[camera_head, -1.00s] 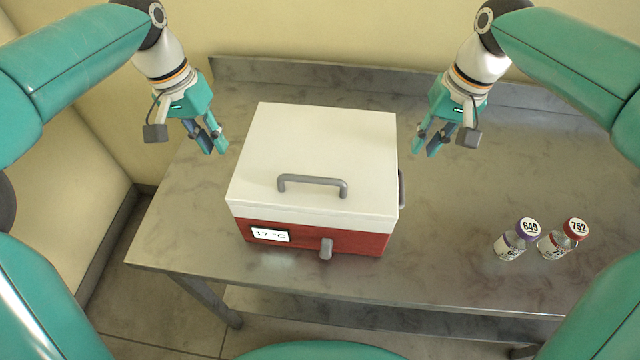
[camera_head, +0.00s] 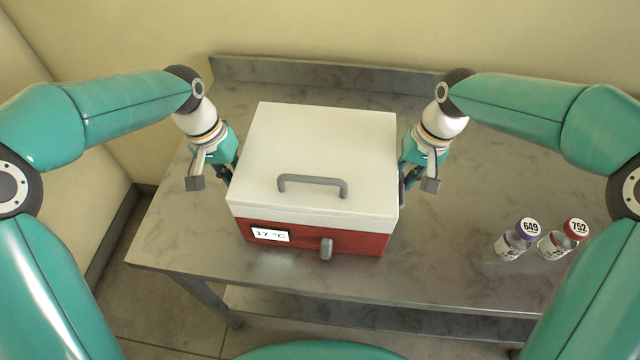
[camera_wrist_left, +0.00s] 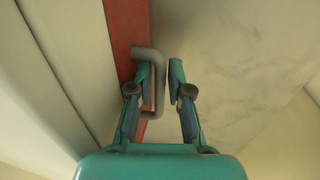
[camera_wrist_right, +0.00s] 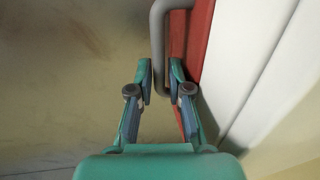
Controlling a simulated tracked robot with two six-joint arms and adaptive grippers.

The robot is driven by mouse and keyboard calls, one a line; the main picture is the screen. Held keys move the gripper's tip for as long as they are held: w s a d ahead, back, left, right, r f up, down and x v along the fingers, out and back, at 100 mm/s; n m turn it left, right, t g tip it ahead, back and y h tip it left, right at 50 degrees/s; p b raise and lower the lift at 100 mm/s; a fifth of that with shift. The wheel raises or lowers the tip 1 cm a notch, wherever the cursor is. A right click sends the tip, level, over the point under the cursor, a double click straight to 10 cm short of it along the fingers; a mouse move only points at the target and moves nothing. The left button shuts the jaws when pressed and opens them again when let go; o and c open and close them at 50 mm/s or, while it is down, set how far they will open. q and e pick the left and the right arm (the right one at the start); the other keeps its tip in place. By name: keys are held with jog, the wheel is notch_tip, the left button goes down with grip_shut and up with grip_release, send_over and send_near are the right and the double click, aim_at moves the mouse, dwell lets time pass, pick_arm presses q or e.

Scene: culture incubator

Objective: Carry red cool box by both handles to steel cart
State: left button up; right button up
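The red cool box (camera_head: 350,242) stands on a steel table (camera_head: 450,265). It has a white lid (camera_head: 320,140) with a grey top handle, a 17 °C display and a front latch. My left gripper (camera_head: 231,179) is low at its left side. In the left wrist view the open left fingers (camera_wrist_left: 161,75) have the grey left handle (camera_wrist_left: 158,85) between them, with a gap to the outer finger. My right gripper (camera_head: 405,180) is low at the right side. Its open fingers (camera_wrist_right: 161,75) straddle the right handle (camera_wrist_right: 156,40). I see no separate cart.
Two labelled vials, 649 (camera_head: 514,243) with a purple band and 752 (camera_head: 560,240) with a red cap, stand at the table's right. A raised back edge (camera_head: 330,72) runs along the wall. The table between box and vials is clear.

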pick_arm(q)
grip_shut()
pick_arm(e)
grip_shut()
pick_arm(q)
jog(key=shift+w+r, duration=0.1)
jog(key=shift+r, duration=0.1)
pick_arm(e)
jog(key=shift+w+r, duration=0.15)
